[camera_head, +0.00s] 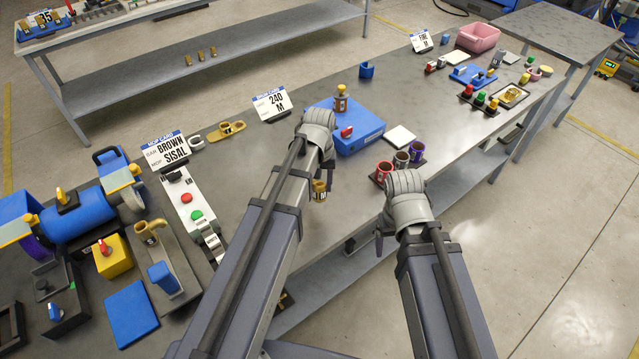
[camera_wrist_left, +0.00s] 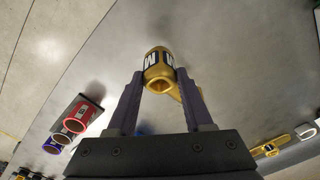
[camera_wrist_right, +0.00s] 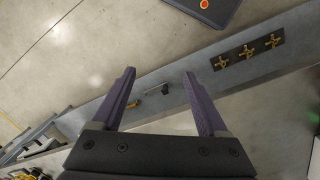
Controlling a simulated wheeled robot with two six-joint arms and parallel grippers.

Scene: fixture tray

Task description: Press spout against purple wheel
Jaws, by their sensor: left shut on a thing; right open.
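My left gripper (camera_wrist_left: 160,80) is shut on the gold spout (camera_wrist_left: 157,62), a ring-shaped piece with a black-and-white label and an arm reaching to the lower right. In the head view the spout (camera_head: 320,190) hangs below my left gripper, above the bench's middle, partly hidden by the arm. The purple wheel (camera_head: 38,248) is on the left end of the blue bench grinder (camera_head: 78,219) at the far left, partly hidden by its guard and well apart from the spout. My right gripper (camera_wrist_right: 158,78) is open and empty, past the bench's near edge.
A grey wheel (camera_head: 133,194) is on the grinder's other end. A yellow box (camera_head: 113,257) and another gold spouted piece (camera_head: 150,234) stand before it. A button panel (camera_head: 184,200), sign cards (camera_head: 271,104), a blue box (camera_head: 358,140) and several cups (camera_head: 402,160) occupy the bench.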

